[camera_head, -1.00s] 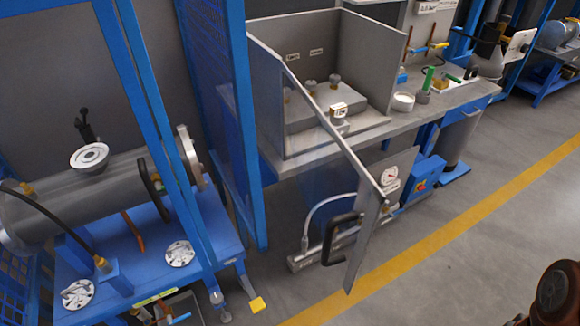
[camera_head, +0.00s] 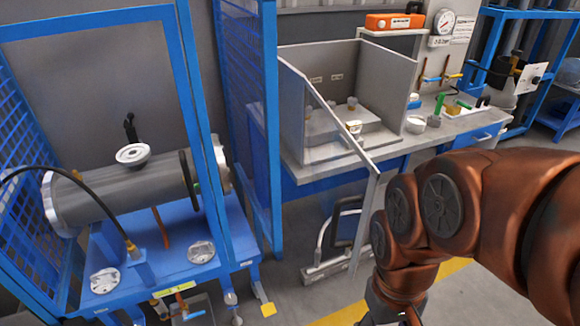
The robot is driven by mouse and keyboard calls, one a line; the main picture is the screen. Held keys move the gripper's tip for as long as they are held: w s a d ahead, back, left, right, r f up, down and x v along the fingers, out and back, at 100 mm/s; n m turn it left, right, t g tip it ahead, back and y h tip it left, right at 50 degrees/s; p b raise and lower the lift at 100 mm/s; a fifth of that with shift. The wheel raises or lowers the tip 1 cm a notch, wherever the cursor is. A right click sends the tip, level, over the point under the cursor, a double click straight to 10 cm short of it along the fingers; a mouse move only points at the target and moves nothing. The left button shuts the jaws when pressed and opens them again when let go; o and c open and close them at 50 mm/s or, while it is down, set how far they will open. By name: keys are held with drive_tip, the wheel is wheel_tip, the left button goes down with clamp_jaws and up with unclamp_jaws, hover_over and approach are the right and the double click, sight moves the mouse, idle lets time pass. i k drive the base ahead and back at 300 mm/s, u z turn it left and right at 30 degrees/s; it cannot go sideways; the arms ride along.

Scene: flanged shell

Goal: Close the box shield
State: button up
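The box shield is a grey open-topped box (camera_head: 388,82) on the workbench. Its see-through door panel (camera_head: 330,158) stands open, swung out past the bench's front edge towards me. The door's grey edge slopes down to the right, and its black handle (camera_head: 337,222) sits low near the free edge. My gripper (camera_head: 393,314) is only partly in view at the bottom edge, right of and apart from the handle as seen in the picture. Its fingertips are cut off, so its opening is hidden.
A blue frame with mesh (camera_head: 250,100) stands left of the box. A grey cylinder (camera_head: 120,190) lies on the blue stand further left. The bench's right part holds a white cup (camera_head: 416,124) and small fittings. Floor with a yellow line (camera_head: 345,312) lies in front.

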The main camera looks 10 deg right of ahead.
sight(375, 179)
drive_tip(key=z, duration=2)
drive_tip(key=k, duration=1.3)
drive_tip(key=u, duration=2)
drive_tip(key=i, duration=0.5)
drive_tip(key=z, duration=0.05)
